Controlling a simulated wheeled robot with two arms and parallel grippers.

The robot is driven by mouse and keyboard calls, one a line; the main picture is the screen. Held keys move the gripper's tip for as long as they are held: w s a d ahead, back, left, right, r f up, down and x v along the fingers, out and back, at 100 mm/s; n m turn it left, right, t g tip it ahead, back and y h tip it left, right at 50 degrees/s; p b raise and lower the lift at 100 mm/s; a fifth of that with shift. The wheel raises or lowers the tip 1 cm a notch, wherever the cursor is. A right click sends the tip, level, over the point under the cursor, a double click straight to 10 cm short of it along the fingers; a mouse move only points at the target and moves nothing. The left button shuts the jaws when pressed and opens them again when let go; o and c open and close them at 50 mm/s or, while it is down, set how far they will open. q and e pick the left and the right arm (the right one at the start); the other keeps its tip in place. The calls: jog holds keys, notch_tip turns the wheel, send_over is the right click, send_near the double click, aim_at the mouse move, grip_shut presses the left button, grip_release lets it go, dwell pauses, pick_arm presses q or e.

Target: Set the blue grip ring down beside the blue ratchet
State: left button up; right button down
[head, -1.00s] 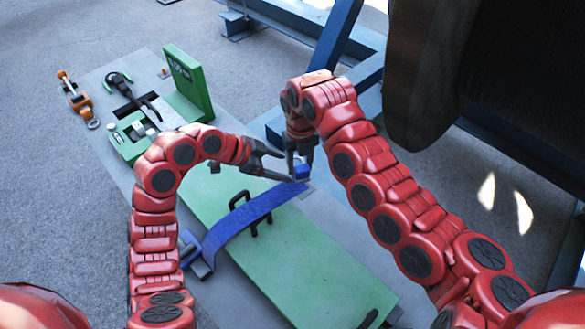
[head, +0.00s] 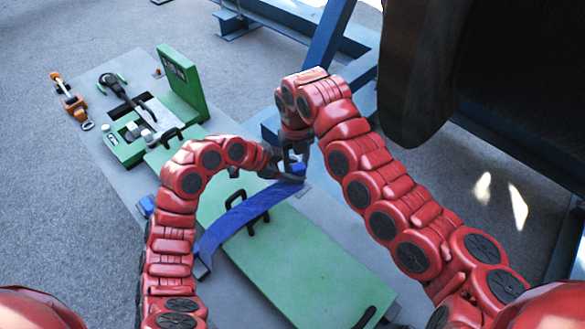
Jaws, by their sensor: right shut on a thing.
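The blue grip ring (head: 298,168) shows as a small blue patch between the fingers of my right gripper (head: 296,164), at the far end of a blue strap (head: 240,216). My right gripper is shut on it. My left gripper (head: 284,167) is open, its fingers right beside the ring and partly overlapping my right gripper in the picture. I cannot tell whether they touch the ring. The blue ratchet (head: 147,205) is at the left, mostly hidden behind my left arm. The strap runs from near there across the green panel.
The long green panel (head: 290,262) has black handles (head: 245,210). A green upright plate (head: 182,85), a black tool (head: 122,92) and an orange shackle piece (head: 72,104) are at the back left. A large dark reel (head: 425,70) and blue steel frame (head: 330,45) stand at the right.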

pick_arm(q)
grip_shut()
pick_arm(e)
jog(key=shift+a, duration=0.1)
jog(key=shift+c, duration=1.2)
grip_release()
pick_arm(q)
jog(key=shift+d, duration=0.1)
pick_arm(e)
jog(key=shift+s+a+r, duration=0.1)
